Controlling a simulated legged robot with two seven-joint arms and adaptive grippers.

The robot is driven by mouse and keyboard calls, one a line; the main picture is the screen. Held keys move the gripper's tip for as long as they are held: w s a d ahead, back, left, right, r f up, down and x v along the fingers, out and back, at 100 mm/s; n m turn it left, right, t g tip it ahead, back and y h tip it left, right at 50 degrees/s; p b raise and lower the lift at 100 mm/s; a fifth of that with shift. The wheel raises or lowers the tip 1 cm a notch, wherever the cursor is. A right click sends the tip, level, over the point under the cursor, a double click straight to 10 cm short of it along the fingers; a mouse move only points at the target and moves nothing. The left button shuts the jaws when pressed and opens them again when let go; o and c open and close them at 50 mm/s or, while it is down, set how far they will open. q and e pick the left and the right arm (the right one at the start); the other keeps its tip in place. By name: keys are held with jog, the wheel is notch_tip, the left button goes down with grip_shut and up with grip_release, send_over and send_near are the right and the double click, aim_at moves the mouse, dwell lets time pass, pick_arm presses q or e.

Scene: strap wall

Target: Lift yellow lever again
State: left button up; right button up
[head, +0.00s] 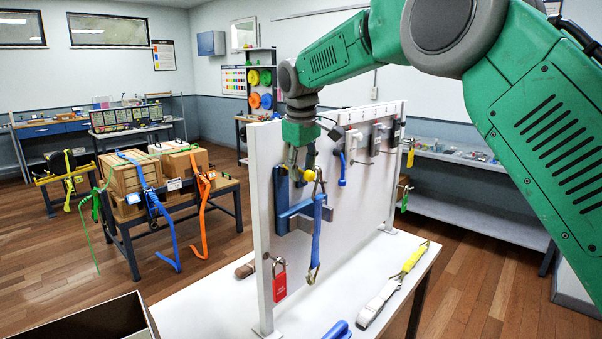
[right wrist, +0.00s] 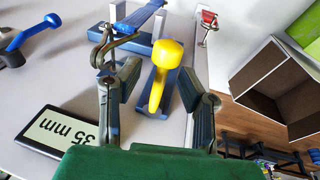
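The yellow lever (head: 306,175) is on a blue mount on the upright white board (head: 345,200). In the right wrist view the lever (right wrist: 166,62) has a round knob and a narrower shaft over a blue base (right wrist: 183,98). My right gripper (head: 298,165) is at the board, close to the lever. In the right wrist view its open fingers (right wrist: 157,84) are on either side of the lever, with gaps visible. A metal hook (right wrist: 108,42) is very close to the left finger; I cannot tell if they touch. My left gripper is not in view.
A blue strap (head: 317,222) hangs beside the blue bracket (head: 298,214). A red padlock (head: 279,281) hangs at the board's left edge. A "35 mm" plate (right wrist: 58,133) is near the gripper. A white strap (head: 378,302) lies on the table. An open box (head: 90,322) is lower left.

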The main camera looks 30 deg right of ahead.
jog(key=v, duration=1.1)
jog(key=shift+f, duration=0.1)
